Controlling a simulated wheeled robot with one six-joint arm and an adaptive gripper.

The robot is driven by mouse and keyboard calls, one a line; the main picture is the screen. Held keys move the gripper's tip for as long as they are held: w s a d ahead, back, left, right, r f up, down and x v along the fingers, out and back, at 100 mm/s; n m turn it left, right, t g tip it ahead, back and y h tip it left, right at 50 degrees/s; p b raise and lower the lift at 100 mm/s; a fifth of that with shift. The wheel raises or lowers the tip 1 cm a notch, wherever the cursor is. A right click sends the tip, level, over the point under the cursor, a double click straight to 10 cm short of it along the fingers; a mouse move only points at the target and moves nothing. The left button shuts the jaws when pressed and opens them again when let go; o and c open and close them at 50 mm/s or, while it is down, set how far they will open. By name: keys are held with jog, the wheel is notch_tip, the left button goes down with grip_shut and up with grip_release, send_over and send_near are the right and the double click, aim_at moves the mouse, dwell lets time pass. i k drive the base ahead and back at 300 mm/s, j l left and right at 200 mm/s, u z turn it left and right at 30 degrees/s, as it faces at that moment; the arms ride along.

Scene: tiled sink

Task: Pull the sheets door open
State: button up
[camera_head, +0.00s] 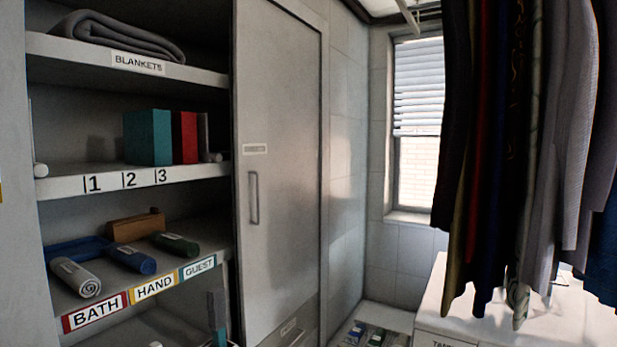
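A tall grey cabinet door (288,210) stands to the right of the open shelves. It looks flat in the cabinet front, with no gap that I can make out. A small label plate (255,149) sits near its left edge; its writing is too small to read, so I cannot confirm that it says sheets. A vertical bar handle (254,198) is below the plate, with nothing touching it. My gripper is not visible in this view.
Open shelves (130,75) at left hold a folded blanket (118,36), upright books (160,137) and rolled towels (76,277). A labelled panel (291,331) is below the door. Hanging clothes (520,150) and a white counter (560,315) crowd the right. A window (418,125) is behind.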

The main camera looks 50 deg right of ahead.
aim_at(274, 60)
jog(key=z, duration=0.95)
